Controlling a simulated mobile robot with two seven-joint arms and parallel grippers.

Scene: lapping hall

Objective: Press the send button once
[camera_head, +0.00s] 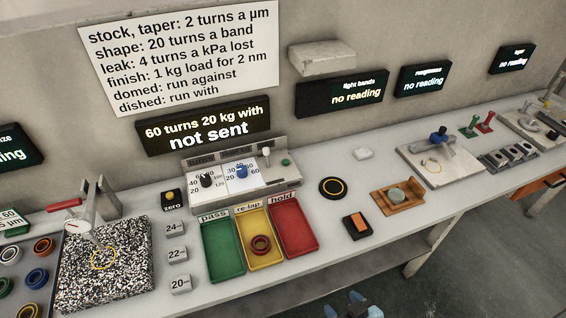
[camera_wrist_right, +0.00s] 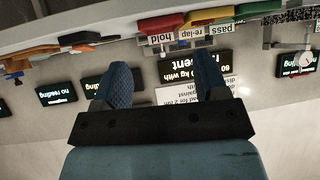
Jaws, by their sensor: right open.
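The console (camera_head: 243,186) stands on the bench below a display (camera_head: 205,129) reading "60 turns 20 kg with not sent". On it are a black knob (camera_head: 207,180), a blue knob (camera_head: 242,171), a white-tipped lever (camera_head: 266,152) and, at the right end, a small green button (camera_head: 285,162). The button's label is too small to read, so I cannot confirm it is the send button. My right gripper (camera_head: 352,305) shows at the bottom edge, well apart from the console. In the right wrist view its blue fingers (camera_wrist_right: 163,88) are spread and empty. My left gripper is out of view.
A black button box labelled zero (camera_head: 172,201) stands to the left. Bench right of the console is partly clear.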

